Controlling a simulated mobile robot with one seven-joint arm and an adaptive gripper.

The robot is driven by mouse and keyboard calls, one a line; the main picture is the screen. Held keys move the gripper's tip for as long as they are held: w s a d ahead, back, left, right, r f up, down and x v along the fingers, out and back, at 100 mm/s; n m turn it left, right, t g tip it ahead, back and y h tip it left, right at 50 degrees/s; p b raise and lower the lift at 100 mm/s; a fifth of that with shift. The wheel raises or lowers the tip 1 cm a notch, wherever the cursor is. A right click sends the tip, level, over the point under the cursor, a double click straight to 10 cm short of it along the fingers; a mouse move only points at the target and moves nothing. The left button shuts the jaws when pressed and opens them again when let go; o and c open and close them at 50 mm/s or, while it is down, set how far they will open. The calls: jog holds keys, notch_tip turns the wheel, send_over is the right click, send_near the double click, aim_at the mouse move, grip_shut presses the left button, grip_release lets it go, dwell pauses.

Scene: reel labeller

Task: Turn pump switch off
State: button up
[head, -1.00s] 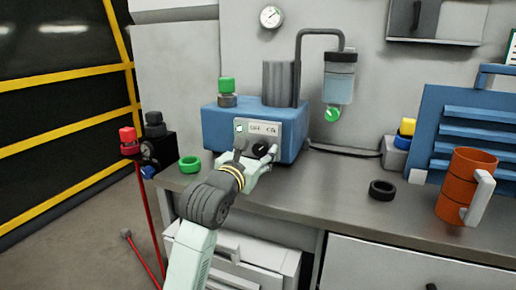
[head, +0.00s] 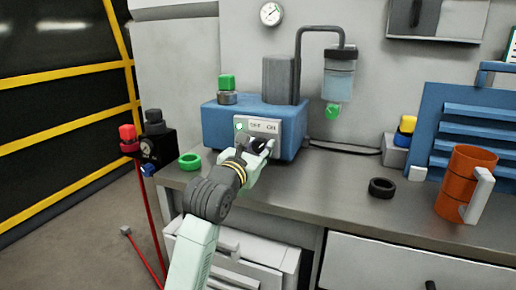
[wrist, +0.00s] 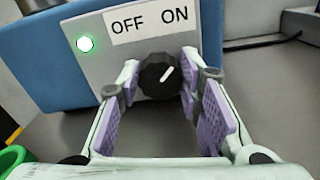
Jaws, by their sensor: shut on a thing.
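The pump switch is a black rotary knob (wrist: 160,74) on the grey front panel of the blue pump unit (head: 222,126). Its white pointer mark slants up and to the right, toward ON on the OFF/ON label (wrist: 150,19). A small round light (wrist: 86,44) left of the label glows with a green rim. My gripper (wrist: 160,88) has its purple-padded fingers on both sides of the knob, shut on it. In the head view my gripper (head: 262,147) partly covers the knob.
A green ring (head: 190,161) lies left of the pump on the bench, and a black ring (head: 382,188) lies to the right. An orange mug (head: 467,180) stands farther right. The bench between the pump and mug is mostly clear.

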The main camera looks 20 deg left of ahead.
jog(key=shift+c, duration=1)
jog(key=n+p, duration=0.3)
jog(key=p, duration=0.1)
jog(key=n+p, duration=0.1)
jog(key=n, duration=0.1)
jog(key=shift+r+n+p, duration=0.25)
jog(key=shift+n+p, duration=0.05)
jog(key=shift+p, duration=0.1)
jog(key=n+p, duration=0.5)
jog(key=p, duration=0.4)
jog(key=shift+r+p, duration=0.1)
jog(key=shift+p, duration=0.2)
jog(key=n+p, duration=0.3)
jog(key=p, duration=0.1)
jog(key=shift+a+f+n, duration=0.1)
jog(key=shift+f+n, duration=0.2)
jog(key=shift+n, duration=0.1)
jog(key=shift+f+n, duration=0.2)
jog(key=shift+n, duration=1.5)
